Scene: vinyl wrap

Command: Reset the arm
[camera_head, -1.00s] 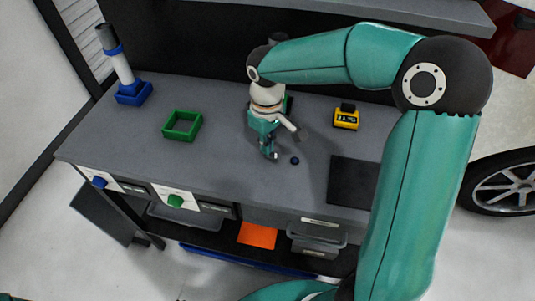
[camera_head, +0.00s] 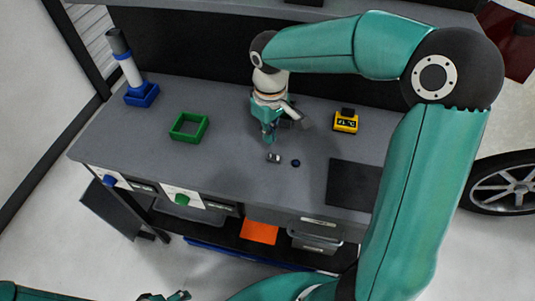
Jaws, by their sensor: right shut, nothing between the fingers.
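My right arm, teal with a dark elbow, reaches in from the right across the workbench (camera_head: 235,160). Its gripper (camera_head: 269,138) points down over the middle of the bench, shut and empty. A small silvery piece (camera_head: 273,157) lies on the bench just below the fingertips, apart from them. A small dark blue round thing (camera_head: 296,162) lies to its right. Part of my left arm shows at the bottom left edge, with what looks like its gripper (camera_head: 178,296) cut off by the frame; its fingers cannot be made out.
A blue holder (camera_head: 142,97) with a white and grey cylinder stands at the back left. A green square frame (camera_head: 189,128), a yellow device (camera_head: 346,121) and a dark mat (camera_head: 352,185) are on the bench. An orange sheet (camera_head: 259,233) and grey bins (camera_head: 315,237) sit below.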

